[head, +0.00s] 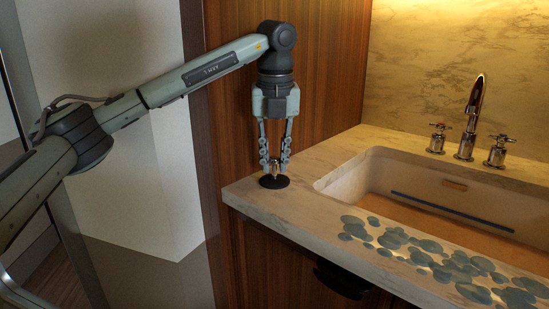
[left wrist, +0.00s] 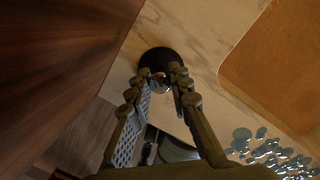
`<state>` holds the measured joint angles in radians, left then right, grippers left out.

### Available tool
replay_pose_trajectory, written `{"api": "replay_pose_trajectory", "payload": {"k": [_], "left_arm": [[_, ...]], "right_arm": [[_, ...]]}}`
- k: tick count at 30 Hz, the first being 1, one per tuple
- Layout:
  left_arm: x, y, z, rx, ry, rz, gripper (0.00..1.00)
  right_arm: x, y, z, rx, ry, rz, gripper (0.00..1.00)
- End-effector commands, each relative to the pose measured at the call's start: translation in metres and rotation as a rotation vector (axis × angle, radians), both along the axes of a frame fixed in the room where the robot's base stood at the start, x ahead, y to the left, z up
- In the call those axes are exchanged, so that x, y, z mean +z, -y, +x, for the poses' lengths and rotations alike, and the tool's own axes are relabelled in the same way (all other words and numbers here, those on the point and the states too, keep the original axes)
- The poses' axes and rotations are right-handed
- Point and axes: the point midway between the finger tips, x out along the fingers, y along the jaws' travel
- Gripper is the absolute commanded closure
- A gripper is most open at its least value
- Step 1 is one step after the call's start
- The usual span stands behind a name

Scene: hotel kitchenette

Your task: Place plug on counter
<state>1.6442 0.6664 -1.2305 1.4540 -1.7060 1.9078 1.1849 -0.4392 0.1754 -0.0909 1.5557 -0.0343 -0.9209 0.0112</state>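The plug is a round black disc (head: 273,182) with a small metal knob on top. It is at the left end of the pale stone counter (head: 310,206), beside the wood panel, flat on the top or very close above it. My left gripper (head: 275,164) points straight down, its two fingers closed in around the knob. In the left wrist view the dark disc (left wrist: 158,57) shows beyond the fingertips (left wrist: 160,74), with the knob between them; the fingers hide part of it. My right gripper is not in view.
A sink basin (head: 375,178) is set into the counter right of the plug, with a metal faucet (head: 465,140) and two handles behind. Flat blue-green pebble shapes (head: 435,262) cover the front strip. A wood panel (head: 232,125) rises close behind my left gripper.

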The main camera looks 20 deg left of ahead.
Motion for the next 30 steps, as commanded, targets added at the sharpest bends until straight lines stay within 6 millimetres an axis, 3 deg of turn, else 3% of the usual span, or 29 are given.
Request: {"api": "replay_pose_trajectory", "payload": {"k": [1,5,17,19,23,27,30], "left_arm": [[0.0,0.0,0.0,0.0,0.0,0.0,0.76],[0.0,0.0,0.0,0.0,0.0,0.0,0.6],[0.004,0.0,0.0,0.0,0.001,0.0,0.6],[0.014,0.001,-0.001,0.0,0.004,-0.001,0.6],[0.04,0.003,-0.004,0.0,0.004,0.0,0.6],[0.074,0.005,-0.009,0.0,0.005,0.0,0.6],[0.094,0.006,-0.012,0.001,0.006,0.002,0.6]], "right_arm": [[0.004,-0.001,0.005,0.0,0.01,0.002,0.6],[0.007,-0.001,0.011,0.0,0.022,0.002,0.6],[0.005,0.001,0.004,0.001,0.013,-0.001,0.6],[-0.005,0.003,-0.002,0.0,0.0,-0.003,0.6],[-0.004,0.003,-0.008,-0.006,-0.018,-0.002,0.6],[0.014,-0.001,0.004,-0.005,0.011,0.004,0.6],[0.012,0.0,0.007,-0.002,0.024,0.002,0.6]]}}
